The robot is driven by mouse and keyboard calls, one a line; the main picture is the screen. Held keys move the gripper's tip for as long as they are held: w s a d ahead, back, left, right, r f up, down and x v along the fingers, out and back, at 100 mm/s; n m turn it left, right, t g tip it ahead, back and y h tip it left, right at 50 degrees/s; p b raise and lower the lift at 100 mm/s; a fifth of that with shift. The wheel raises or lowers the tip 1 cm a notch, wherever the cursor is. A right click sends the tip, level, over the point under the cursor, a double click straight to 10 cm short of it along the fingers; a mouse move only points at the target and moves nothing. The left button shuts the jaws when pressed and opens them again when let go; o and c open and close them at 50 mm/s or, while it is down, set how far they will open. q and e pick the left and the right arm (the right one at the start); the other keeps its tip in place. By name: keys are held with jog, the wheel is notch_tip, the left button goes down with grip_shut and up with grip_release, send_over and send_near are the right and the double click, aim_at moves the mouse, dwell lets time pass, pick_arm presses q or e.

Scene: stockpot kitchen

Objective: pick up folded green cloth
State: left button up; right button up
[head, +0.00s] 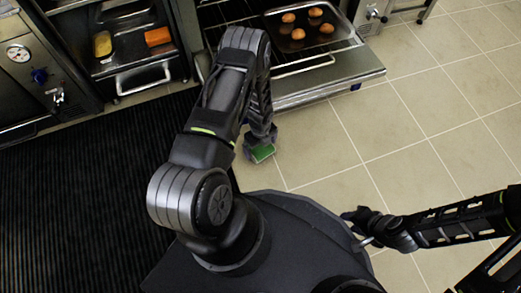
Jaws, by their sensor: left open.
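The folded green cloth (263,153) shows as a small green patch at the end of my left gripper (259,148), low over the tiled floor. Part of it is hidden by the gripper. My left gripper points down at it and is open; I cannot tell whether the fingers touch the cloth. My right gripper (358,226) is at the lower right, beside my own base and away from the cloth. Its fingers are too small and dark to tell whether they are open.
An open oven drawer or door (325,75) juts out at the top, with a tray (338,37) bearing several brown round items. Left of it, an open compartment holds a yellow item (103,44) and an orange one (157,37). A dark ribbed mat (80,200) covers the left floor. Tiles (440,110) at right are clear.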

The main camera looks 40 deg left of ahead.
pick_arm(q)
jog(key=shift+c, duration=0.3)
jog(key=c, duration=1.5)
jog(key=shift+o, duration=0.2)
jog(key=shift+r, duration=0.2)
pick_arm(e)
jog(key=shift+r, duration=0.1)
